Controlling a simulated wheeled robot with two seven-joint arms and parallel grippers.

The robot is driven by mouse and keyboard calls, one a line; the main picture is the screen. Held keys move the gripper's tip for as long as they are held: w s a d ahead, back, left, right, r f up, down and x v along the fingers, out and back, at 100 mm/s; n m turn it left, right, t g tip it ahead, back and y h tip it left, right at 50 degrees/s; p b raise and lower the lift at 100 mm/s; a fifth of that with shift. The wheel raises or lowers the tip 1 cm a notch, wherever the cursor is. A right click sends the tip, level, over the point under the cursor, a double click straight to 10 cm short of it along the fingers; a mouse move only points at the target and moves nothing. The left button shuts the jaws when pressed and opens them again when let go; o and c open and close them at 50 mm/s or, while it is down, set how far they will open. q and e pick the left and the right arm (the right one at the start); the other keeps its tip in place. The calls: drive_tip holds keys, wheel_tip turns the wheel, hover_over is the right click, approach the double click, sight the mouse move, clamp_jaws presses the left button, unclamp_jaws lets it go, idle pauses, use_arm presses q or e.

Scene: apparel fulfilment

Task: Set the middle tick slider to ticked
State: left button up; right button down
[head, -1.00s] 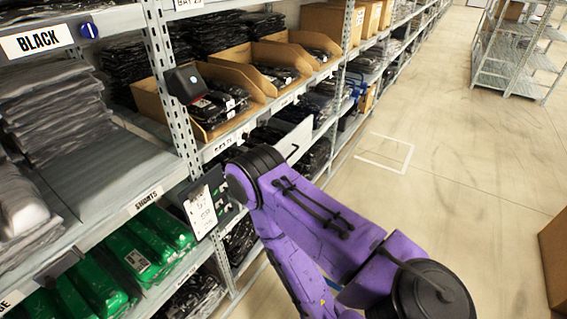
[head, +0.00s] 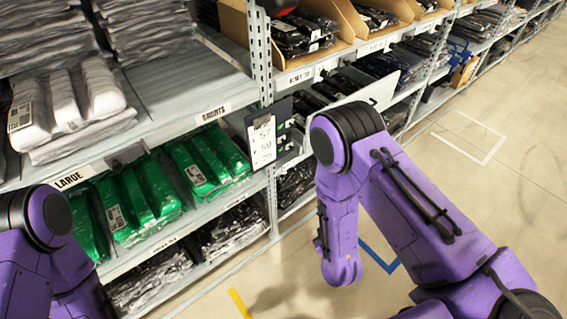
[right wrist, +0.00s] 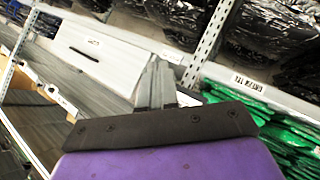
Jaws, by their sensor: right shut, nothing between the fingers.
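A dark board (head: 285,122) hangs on the shelf upright in the head view, with a white written sheet (head: 262,141) on its left part. Small marks or sliders show along its right part, too small to tell which are ticked. My right arm stands to the right of the board in the head view, and its gripper is hidden there. In the right wrist view my right gripper (right wrist: 157,87) is shut and empty, with grey shelving behind its fingers. The board is not clearly seen in that view. My left arm shows at the lower left; its gripper is out of view.
Shelves (head: 190,98) hold grey garment stacks and green packs (head: 208,160), with shelf edges and an upright (head: 262,50) near the board. Cardboard bins (head: 345,22) stand above. The aisle floor (head: 480,190) at the right is clear.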

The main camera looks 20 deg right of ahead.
use_arm(q)
wheel_tip(320, 180, down, 8)
drive_tip(key=b, duration=0.5)
drive_tip(key=shift+b, duration=0.3)
use_arm(e)
drive_tip(key=w+a+r+n+t, duration=0.3)
drive_tip(key=w+a+n+t, duration=0.1)
drive_tip(key=w+a+n, duration=0.1)
drive_tip(key=w+a+r+n+t, duration=0.3)
drive_tip(key=w+a+n+t, duration=0.1)
drive_tip(key=w+n, duration=0.3)
drive_tip(key=shift+w+a, duration=0.75)
drive_tip(key=shift+a, duration=0.1)
drive_tip(key=p, duration=0.1)
approach(281, 141)
drive_tip(key=w+a, duration=0.2)
drive_tip(key=w, duration=0.1)
drive_tip(key=shift+w+d+r+p, duration=0.15)
drive_tip(key=shift+w+d+p, duration=0.1)
drive_tip(key=shift+d, duration=0.25)
drive_tip(key=shift+w+d+r+p, duration=0.1)
drive_tip(key=shift+w+d+r, duration=0.15)
drive_tip(key=shift+d, duration=0.25)
drive_tip(key=shift+w+d, duration=0.3)
drive_tip(key=shift+d, duration=0.15)
use_arm(q)
drive_tip(key=shift+r, duration=0.9)
